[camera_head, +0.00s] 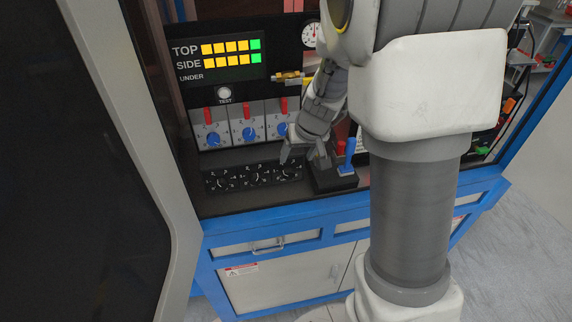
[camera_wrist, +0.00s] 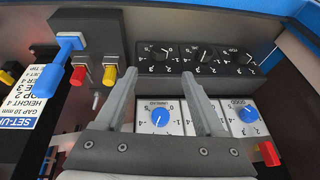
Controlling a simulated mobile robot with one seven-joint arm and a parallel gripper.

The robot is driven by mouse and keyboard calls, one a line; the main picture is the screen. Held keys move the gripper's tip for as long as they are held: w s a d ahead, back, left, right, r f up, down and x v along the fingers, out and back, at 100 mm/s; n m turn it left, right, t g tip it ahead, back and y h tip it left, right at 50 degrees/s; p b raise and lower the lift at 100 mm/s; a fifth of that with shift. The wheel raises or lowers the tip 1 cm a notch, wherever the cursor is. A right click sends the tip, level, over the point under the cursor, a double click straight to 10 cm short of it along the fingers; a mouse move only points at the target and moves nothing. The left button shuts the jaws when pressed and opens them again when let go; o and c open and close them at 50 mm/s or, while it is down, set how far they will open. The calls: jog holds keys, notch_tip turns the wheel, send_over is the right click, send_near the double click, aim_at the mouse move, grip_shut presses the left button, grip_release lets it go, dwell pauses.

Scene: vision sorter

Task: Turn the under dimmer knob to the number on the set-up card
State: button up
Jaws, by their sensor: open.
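My gripper (camera_head: 304,160) is open and empty, with its fingers apart in front of the panel. In the head view, I take the rightmost blue knob (camera_head: 281,129), beside my arm, to be the same one. The set-up card (camera_wrist: 36,100) is upside down and cut off at the left; its under line cannot be read surely.
The display (camera_head: 222,60) shows lit TOP and SIDE bars and none for UNDER. A neighbouring blue knob (camera_wrist: 249,113) sits on the right. A black panel (camera_wrist: 208,60) holds three black dials. A blue lever (camera_head: 348,155) stands on a black box right of my gripper.

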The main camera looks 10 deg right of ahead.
aim_at(289, 172)
jog(key=b+x, duration=0.2)
jog(key=x, duration=0.9)
jog(key=shift+w+f, duration=0.2)
grip_shut()
